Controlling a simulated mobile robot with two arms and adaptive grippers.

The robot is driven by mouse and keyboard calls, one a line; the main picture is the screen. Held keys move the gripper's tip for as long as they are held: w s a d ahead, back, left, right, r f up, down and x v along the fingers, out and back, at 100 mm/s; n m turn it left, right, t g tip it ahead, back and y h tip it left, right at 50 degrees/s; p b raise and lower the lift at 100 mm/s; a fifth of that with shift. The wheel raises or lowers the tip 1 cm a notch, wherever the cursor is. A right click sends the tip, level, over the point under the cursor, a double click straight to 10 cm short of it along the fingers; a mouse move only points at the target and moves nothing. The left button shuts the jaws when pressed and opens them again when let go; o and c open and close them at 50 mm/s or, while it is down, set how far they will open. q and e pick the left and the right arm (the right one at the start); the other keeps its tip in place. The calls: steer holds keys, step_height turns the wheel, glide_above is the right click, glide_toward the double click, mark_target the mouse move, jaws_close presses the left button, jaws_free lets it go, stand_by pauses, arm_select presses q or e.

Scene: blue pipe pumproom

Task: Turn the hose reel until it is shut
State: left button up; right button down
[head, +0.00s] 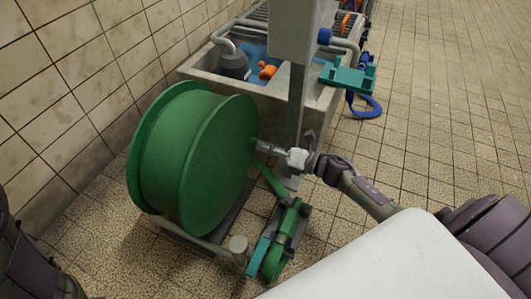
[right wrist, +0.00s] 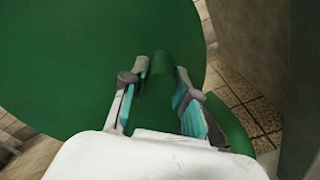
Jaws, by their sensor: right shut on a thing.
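The hose reel (head: 185,160) is a large green drum on a low grey frame, standing on the tiled floor left of centre in the head view. Its green flat side (right wrist: 90,60) fills much of the right wrist view. My right gripper (head: 262,147) is at the right side of the drum. In the right wrist view its two fingers (right wrist: 163,85) stand on either side of a green bar-like part of the reel, and it is shut on that part. The fingertips partly hide the grip. My left gripper is out of view; only part of my left arm shows at the lower left.
A grey concrete basin (head: 320,108) with blue water and orange items stands behind the reel, with a grey post (head: 296,90) in front. A tiled wall (head: 60,80) is close on the left. Floor is open at right.

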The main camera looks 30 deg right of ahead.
steer(key=shift+w+d+r+n, duration=0.15)
steer(key=shift+r+n, duration=0.35)
steer(key=shift+r, duration=0.2)
steer(key=c, duration=0.9)
jaws_free()
steer(key=v, duration=1.2)
